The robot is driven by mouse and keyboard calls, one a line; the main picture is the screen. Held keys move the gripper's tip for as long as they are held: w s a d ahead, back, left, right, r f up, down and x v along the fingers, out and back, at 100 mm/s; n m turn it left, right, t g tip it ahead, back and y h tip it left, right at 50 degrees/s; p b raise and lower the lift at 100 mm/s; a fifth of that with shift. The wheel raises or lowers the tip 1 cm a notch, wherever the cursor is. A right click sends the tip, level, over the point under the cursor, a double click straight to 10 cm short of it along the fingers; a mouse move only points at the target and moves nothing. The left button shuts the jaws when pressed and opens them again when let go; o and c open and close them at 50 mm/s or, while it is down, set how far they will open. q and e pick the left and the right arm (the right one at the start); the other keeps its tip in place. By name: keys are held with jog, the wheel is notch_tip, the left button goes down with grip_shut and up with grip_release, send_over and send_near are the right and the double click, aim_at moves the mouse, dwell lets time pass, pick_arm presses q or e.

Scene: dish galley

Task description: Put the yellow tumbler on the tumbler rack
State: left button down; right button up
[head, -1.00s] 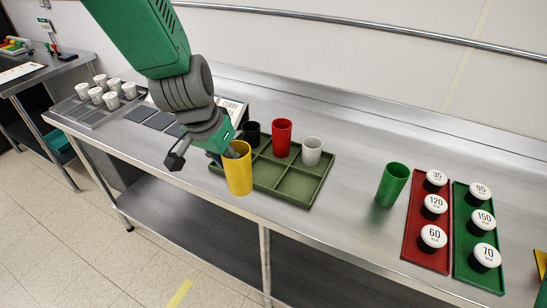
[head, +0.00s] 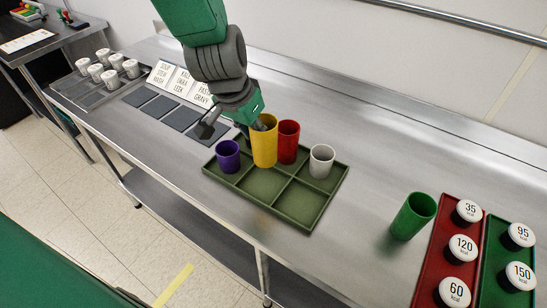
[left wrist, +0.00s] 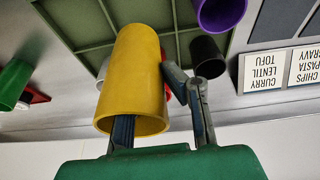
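The yellow tumbler (head: 264,145) is upright in the head view, over the green compartmented tumbler rack (head: 324,212). A purple tumbler (head: 228,158) stands in the front left compartment, a red one (head: 288,142) and a light grey one (head: 321,161) along the back. A black tumbler (left wrist: 207,55) shows in the left wrist view. My right gripper is out of view.
A green tumbler (head: 412,217) stands on the steel counter right of the rack. Red (head: 427,268) and green (head: 491,283) trays hold labelled lids at the right. Label cards (head: 181,82), dark pads and white cups lie left. The counter between rack and green tumbler is clear.

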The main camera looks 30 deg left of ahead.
pick_arm(q)
jog(key=f, duration=0.8)
jog(key=shift+s+f, duration=0.15)
jog(key=shift+s, duration=0.2)
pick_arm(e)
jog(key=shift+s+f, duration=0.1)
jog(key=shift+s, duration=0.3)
pick_arm(q)
jog(key=c, duration=1.7)
grip_release()
jog(key=v, duration=1.2)
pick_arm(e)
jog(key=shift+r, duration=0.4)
